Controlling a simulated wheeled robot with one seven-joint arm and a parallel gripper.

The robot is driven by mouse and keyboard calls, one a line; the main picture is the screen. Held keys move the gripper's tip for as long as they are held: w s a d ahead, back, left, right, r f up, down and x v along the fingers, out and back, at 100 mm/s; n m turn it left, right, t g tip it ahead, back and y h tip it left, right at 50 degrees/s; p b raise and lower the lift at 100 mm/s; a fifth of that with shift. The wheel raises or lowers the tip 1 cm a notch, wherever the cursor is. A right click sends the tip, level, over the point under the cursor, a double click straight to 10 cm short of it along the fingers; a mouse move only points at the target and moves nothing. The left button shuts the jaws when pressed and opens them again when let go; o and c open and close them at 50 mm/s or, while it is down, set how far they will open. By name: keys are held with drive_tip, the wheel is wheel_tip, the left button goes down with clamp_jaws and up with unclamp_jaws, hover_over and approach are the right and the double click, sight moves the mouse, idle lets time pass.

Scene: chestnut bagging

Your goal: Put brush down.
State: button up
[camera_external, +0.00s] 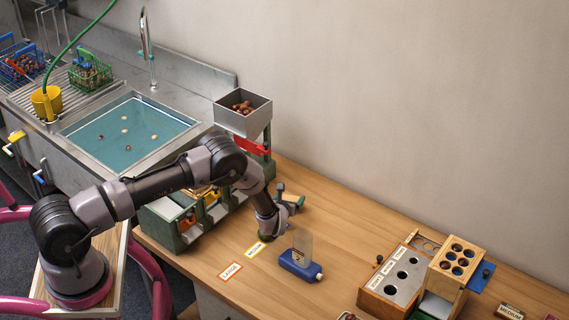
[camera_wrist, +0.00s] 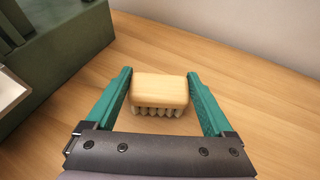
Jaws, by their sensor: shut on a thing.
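The brush (camera_wrist: 160,91) has a pale wooden back and a row of whitish bristles on the side nearer the wrist camera. My gripper (camera_wrist: 161,82) has its teal fingers on either side of the brush and is shut on it. In the external view my gripper (camera_external: 290,197) is low over the wooden table (camera_external: 335,225), just right of the green sorting stand (camera_external: 188,236). The brush is at or just above the table top; I cannot tell whether it touches.
A blue-based clear device (camera_external: 301,266) stands in front of my gripper, near the LARGE (camera_external: 230,272) and yellow (camera_external: 255,250) cards. Wooden boxes with holes (camera_external: 398,275) are at right. A grey hopper of chestnuts (camera_external: 242,112) tops the stand. Table right of my gripper is clear.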

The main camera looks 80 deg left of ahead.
drive_tip(key=shift+f, duration=0.15)
drive_tip(key=o, duration=1.1)
